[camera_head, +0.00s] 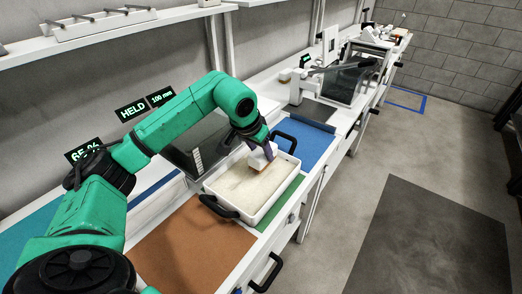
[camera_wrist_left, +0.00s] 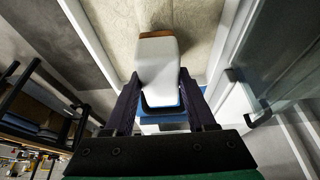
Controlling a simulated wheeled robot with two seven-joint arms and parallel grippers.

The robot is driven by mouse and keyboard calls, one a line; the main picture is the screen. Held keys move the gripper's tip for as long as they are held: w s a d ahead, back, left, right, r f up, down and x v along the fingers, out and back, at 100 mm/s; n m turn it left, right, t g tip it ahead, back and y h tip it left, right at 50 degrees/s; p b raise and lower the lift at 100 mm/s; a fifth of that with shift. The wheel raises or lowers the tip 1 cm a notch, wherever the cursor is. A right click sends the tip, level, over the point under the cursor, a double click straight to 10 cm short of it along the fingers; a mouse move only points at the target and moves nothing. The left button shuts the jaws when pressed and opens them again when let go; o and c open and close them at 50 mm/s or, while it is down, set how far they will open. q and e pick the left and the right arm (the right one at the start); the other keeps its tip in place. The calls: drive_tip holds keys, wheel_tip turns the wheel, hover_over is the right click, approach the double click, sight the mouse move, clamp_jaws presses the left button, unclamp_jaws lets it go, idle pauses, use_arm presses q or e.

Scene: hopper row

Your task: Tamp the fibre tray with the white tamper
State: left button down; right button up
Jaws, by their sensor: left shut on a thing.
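The fibre tray (camera_head: 270,208) is a white rectangular tray with black end handles and a level pale beige fibre fill (camera_head: 248,187). My left gripper (camera_head: 263,148) is over its far part, shut on the white tamper (camera_head: 258,160). In the left wrist view, the tamper (camera_wrist_left: 158,68) is a white block with a brown edge at its far end, between the two dark fingers of the gripper (camera_wrist_left: 162,92). The fibre bed (camera_wrist_left: 105,22) shows behind it. I cannot tell whether the tamper's face touches the fibre. My right gripper is not in view.
Blue (camera_head: 308,142), green (camera_head: 283,205) and brown (camera_head: 190,248) mats lie around the tray on the long bench. A dark glassy panel (camera_head: 200,145) stands behind the tray. Small displays, one reading HELD (camera_head: 131,110), show on the left. A press-like rig (camera_head: 350,80) stands farther along.

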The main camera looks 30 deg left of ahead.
use_arm(q)
drive_tip(key=shift+f+b, duration=0.8)
drive_tip(key=shift+f, duration=0.25)
drive_tip(key=shift+f, duration=0.15)
drive_tip(key=shift+s+f, duration=0.1)
idle(0.4)
wheel_tip(320, 180, up, 7)
drive_tip(key=p, duration=0.5)
